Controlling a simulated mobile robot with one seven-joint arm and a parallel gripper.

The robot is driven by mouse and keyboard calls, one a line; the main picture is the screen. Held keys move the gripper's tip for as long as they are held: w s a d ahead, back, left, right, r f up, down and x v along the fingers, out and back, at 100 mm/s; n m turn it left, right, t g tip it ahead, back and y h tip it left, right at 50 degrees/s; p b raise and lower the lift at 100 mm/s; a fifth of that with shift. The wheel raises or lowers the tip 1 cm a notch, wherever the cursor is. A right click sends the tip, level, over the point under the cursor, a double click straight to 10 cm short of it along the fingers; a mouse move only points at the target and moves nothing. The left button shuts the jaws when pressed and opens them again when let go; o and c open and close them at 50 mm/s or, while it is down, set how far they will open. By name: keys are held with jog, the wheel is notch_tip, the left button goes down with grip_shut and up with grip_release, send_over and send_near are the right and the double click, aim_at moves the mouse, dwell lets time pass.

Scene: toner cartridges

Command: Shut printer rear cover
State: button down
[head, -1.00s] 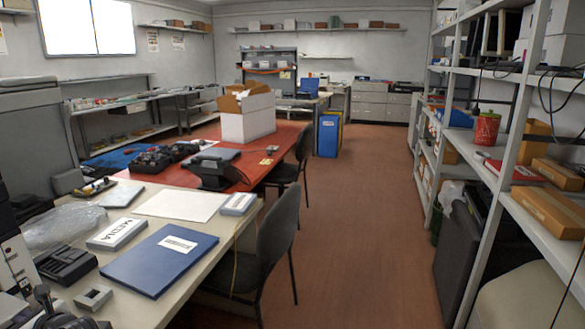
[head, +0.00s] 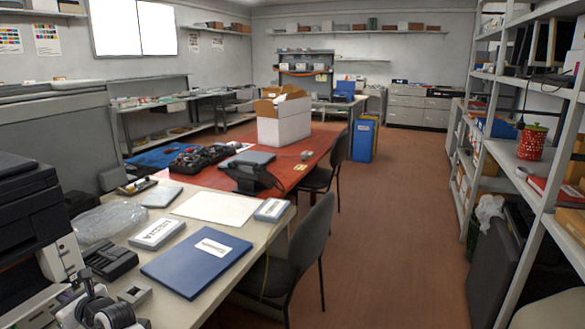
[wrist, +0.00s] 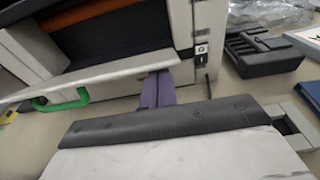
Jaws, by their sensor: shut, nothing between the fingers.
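The printer (head: 28,220), black above and pale below, stands at the left edge in the head view. In the wrist view its pale casing (wrist: 185,20) surrounds a dark opening. A pale panel (wrist: 105,78), which looks like the opened cover, slants across below that opening. A green handle (wrist: 65,101) shows under its left part. My gripper (wrist: 158,76) has its two purple-grey fingers shut together and empty, with the tips at the panel's lower edge near its right end. I cannot tell whether they touch it. My gripper's fingers are not clear in the head view.
A black cartridge-like tray (wrist: 262,55) stands close right of the printer. A blue folder (head: 197,262), a white labelled box (head: 157,234) and plastic wrap (head: 112,222) lie on the pale table. A chair (head: 300,255) stands at its right side.

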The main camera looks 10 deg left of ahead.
aim_at(57, 289)
jog(key=shift+w+a+r+p, duration=0.1)
jog(key=shift+a+r+p, duration=0.15)
jog(key=shift+r+p, duration=0.3)
jog(key=shift+w+a+r+p, duration=0.1)
jog(key=shift+a+r+p, duration=0.15)
jog(key=shift+r+p, duration=0.3)
jog(key=shift+a, duration=0.1)
jog(key=shift+w+a+r+p, duration=0.2)
jog(key=shift+a+r+p, duration=0.45)
jog(key=shift+a+r, duration=0.2)
